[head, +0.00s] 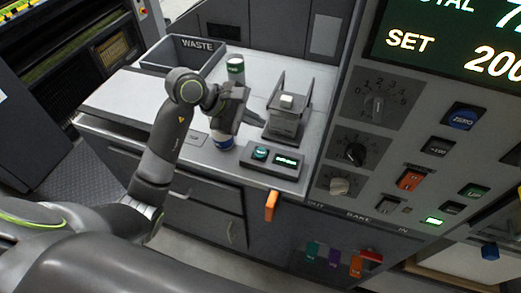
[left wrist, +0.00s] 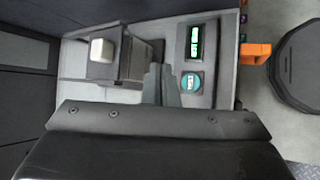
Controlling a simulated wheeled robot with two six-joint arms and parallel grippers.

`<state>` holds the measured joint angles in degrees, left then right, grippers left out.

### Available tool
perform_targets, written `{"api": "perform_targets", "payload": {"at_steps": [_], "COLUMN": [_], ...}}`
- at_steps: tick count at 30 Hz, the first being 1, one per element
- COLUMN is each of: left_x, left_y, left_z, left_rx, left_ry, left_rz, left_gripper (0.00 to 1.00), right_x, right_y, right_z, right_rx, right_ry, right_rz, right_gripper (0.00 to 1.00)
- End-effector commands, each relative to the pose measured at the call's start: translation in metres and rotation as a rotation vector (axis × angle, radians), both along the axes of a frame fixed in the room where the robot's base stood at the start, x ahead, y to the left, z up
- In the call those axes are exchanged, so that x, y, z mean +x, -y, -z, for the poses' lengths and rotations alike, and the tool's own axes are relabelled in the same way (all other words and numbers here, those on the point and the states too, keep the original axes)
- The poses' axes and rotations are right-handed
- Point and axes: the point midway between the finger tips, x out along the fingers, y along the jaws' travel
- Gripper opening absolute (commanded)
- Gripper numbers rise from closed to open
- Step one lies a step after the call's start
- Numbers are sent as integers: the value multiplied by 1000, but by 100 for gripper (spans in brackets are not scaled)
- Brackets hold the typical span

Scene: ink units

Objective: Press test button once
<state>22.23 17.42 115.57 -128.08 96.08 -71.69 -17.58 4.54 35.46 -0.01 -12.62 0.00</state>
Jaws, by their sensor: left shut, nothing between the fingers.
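A round teal button (head: 261,153), its lettering too small to read, sits beside a lit green display (head: 287,161) on a small dark box on the bench. In the left wrist view the button (left wrist: 193,83) lies just right of my fingers, below the display (left wrist: 195,42). My left gripper (head: 229,122) is shut and empty, left of the button box in the head view. In the left wrist view the shut fingers (left wrist: 160,83) appear beside the button; I cannot tell their height above it. My right gripper is not in view.
A stand with a pale block (head: 286,101) is behind the box. A blue-and-white can (head: 222,142) is below my gripper, a green-and-white can (head: 235,66) farther back near the WASTE bin (head: 183,57). A control panel (head: 405,140) rises at right. An orange handle (head: 271,206) sticks out in front.

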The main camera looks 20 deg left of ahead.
Motion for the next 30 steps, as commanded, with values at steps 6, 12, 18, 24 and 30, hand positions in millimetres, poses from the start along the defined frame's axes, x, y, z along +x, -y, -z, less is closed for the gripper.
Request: {"api": "perform_targets", "payload": {"at_steps": [6, 12, 18, 24, 30], "left_x": [0, 0, 0, 0, 0], "left_y": [0, 0, 0, 0, 0], "left_z": [9, 30, 60, 83, 89], "left_rx": [-3, -3, -4, -2, -3], "left_ry": [-1, -3, -4, -1, 0], "left_rz": [0, -1, -1, 0, -1], "left_gripper": [0, 0, 0, 0, 0], "right_x": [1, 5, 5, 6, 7], "right_y": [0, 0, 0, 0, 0], "right_z": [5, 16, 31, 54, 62], "right_rx": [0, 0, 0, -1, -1], "right_ry": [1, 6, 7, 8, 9], "right_rz": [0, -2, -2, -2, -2], "right_gripper": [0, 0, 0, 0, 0]}}
